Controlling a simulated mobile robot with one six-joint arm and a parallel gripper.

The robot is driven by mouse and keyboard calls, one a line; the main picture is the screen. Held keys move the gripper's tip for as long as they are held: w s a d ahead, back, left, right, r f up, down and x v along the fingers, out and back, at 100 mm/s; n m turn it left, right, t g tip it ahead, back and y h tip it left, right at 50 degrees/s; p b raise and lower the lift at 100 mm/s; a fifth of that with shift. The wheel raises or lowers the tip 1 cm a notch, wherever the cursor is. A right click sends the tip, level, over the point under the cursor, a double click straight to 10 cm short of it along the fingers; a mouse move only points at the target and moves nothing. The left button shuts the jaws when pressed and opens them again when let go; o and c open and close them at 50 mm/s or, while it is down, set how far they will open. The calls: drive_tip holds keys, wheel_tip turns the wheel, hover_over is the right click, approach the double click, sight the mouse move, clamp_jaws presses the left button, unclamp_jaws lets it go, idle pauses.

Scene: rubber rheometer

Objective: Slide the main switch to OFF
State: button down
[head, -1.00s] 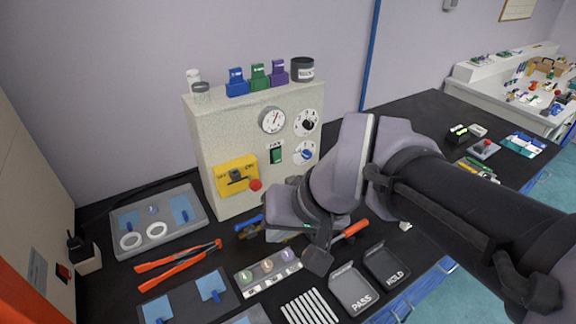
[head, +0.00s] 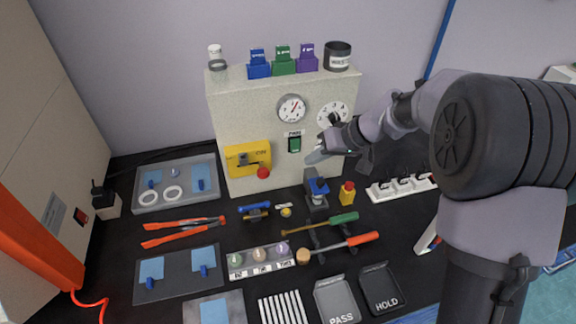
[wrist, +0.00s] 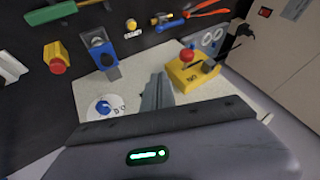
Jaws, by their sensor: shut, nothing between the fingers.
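The main switch is a yellow plate (head: 236,155) on the lower left of the pale machine's front (head: 225,120). It has a dark slot part (head: 243,158) and a red knob (head: 263,172) at its lower right. Part of its lettering is legible as ON, at the right. The yellow plate also shows in the wrist view (wrist: 192,76), with its red knob (wrist: 187,55) and a dark lever (wrist: 209,66). My gripper (head: 314,157) is shut and empty in front of the machine, right of the switch and apart from it. Its closed fingers show in the wrist view (wrist: 155,82).
Tools, including red pliers (head: 180,229), and trays crowd the bench. A grey tray (head: 178,183) lies left.

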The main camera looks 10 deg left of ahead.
sight(262, 169)
drive_tip(key=a+f+b, duration=0.2)
drive_tip(key=a+f, duration=0.5)
drive_tip(key=a, duration=0.2)
drive_tip(key=shift+w+a+b, duration=0.25)
drive_tip(key=shift+b, duration=0.15)
drive_tip(key=shift+r, duration=0.1)
drive_tip(key=s+a+b, duration=0.3)
drive_tip(key=a, duration=0.2)
drive_tip(key=shift+a, duration=0.4)
